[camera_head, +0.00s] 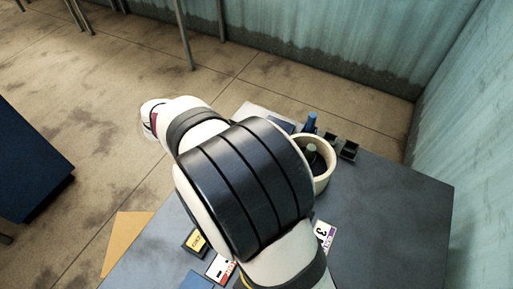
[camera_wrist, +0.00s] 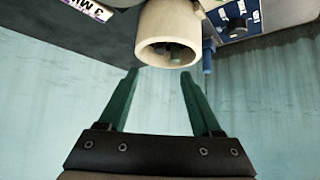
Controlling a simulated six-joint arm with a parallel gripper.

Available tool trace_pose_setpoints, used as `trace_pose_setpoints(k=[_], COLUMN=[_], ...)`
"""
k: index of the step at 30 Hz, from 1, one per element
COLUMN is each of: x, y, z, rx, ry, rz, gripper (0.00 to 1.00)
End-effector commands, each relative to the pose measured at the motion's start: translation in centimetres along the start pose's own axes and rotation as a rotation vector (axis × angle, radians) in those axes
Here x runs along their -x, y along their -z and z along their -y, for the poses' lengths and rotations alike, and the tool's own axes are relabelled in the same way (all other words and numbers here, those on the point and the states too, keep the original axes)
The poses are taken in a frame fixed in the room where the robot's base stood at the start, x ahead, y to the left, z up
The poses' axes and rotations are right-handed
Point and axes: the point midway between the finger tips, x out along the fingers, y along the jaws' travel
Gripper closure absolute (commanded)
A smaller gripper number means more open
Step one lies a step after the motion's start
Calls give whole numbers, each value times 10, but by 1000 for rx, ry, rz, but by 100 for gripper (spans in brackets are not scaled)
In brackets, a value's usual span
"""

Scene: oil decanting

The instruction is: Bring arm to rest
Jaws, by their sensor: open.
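My gripper (camera_wrist: 159,73) shows in the wrist view with its two green fingers spread apart and nothing between them. The fingertips appear just below a cream cylindrical container (camera_wrist: 144,36) in that picture; I cannot tell the true distance. In the head view my arm covers the middle of the table and I cannot make out the fingers. The same cream container (camera_head: 327,178) stands on the grey table (camera_head: 405,215) just right of my arm, with a greenish-topped object (camera_head: 311,149) inside it.
A blue upright object (camera_head: 310,122) and small black holders (camera_head: 349,149) stand behind the container. A numbered card (camera_head: 325,234), a yellow-labelled dark block (camera_head: 195,241) and a red-and-white card (camera_head: 220,268) lie near my arm. The table's right side is clear. A wall (camera_head: 462,110) stands beyond.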

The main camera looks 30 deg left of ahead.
Motion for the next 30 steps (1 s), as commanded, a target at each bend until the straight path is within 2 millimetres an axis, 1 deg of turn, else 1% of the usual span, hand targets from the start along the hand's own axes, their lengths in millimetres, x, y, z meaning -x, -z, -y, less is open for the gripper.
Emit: trace_pose_setpoints(k=[2, 5, 18, 20, 22, 23, 24, 26, 27, 29, 30], x=[8, 12, 11, 9, -2, -10, -20, -33, -37, -35, -31], y=[0, 0, 0, 6, 29, 44, 66, 94, 106, 109, 104], z=[0, 0, 0, -3, -22, -36, -63, -117, -157, -210, -237], rx=[0, 0, 0, 6, 33, 54, 89, 145, 177, 209, 221], ry=[2, 1, 1, -12, -71, -111, -164, -226, -234, -186, -126], rz=[1, 0, 0, 10, 63, 107, 188, 354, 481, 656, 746], gripper=[34, 34, 34, 34, 34, 34, 34, 34, 34, 34, 34])
